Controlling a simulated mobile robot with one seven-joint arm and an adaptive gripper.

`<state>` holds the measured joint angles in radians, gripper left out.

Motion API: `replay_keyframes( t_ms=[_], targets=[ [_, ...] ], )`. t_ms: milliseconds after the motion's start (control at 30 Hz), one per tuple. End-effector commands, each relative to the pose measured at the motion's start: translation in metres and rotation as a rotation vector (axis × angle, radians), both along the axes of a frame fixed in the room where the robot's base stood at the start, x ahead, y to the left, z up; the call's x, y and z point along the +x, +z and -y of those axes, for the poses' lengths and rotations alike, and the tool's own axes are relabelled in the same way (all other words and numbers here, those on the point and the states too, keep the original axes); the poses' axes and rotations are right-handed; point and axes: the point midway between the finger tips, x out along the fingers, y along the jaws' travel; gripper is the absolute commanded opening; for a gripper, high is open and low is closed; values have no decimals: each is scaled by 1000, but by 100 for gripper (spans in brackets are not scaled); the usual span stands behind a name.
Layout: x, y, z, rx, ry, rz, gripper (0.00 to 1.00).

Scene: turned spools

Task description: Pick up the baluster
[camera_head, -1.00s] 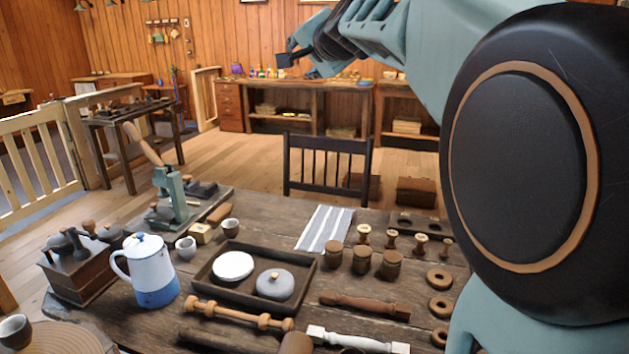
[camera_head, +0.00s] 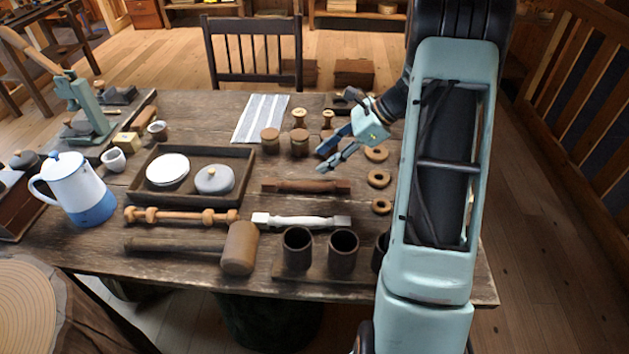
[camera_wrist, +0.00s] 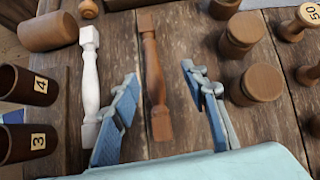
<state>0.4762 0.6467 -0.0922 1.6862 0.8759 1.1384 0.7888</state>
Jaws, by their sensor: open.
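A brown turned wooden baluster (camera_head: 305,187) lies on the table in the head view. A white turned baluster (camera_head: 300,221) lies nearer, roughly parallel to it. In the wrist view, the brown baluster (camera_wrist: 153,75) lies in the gap between my fingers, and the white baluster (camera_wrist: 89,85) is left of the left finger. My gripper (camera_head: 321,161) is open and empty, raised above the table near the brown baluster's right end. In the wrist view my gripper (camera_wrist: 158,75) has its fingers wide apart, on either side of the brown baluster; I see no contact.
Lidded wooden pots (camera_head: 300,143) stand behind the brown baluster, and wooden rings (camera_head: 379,179) lie to its right. Dark cups (camera_head: 343,254) and a mallet (camera_head: 239,248) are in front. A tray (camera_head: 150,188) with two lids and a light turned spindle (camera_head: 180,216) are left.

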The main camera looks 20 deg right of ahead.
Motion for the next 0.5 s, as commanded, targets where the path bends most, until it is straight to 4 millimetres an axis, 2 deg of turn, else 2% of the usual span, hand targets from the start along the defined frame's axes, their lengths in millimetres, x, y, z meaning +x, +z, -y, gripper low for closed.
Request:
replay_keyframes(
  t_ms=[167,500],
  targets=[
    [-12,-13,-4,85,-33,-49,41],
    [-1,-46,-35,86,-35,-52,41]
  ],
)
